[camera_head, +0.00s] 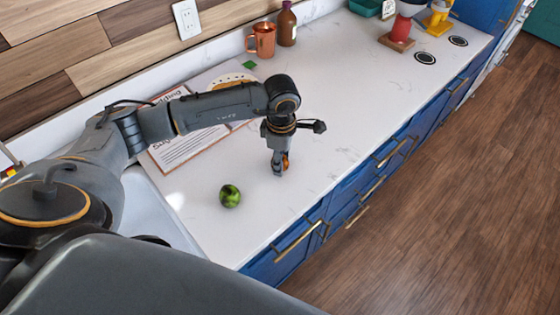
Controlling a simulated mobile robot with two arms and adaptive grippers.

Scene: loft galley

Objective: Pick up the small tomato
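My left arm reaches in from the left over the white counter, and its gripper (280,170) points down close to the counter top. A small orange-red thing, seemingly the small tomato (287,162), shows at the right side of the fingers. Most of it is hidden behind them. I cannot tell whether the fingers are closed on it or only beside it. My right gripper is not in view.
A green round fruit (230,195) lies nearer on the counter (330,130). An open book (185,148) lies behind my arm. A copper mug (262,40) and brown bottle (287,25) stand at the back. The counter to the right of the gripper is clear up to its front edge.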

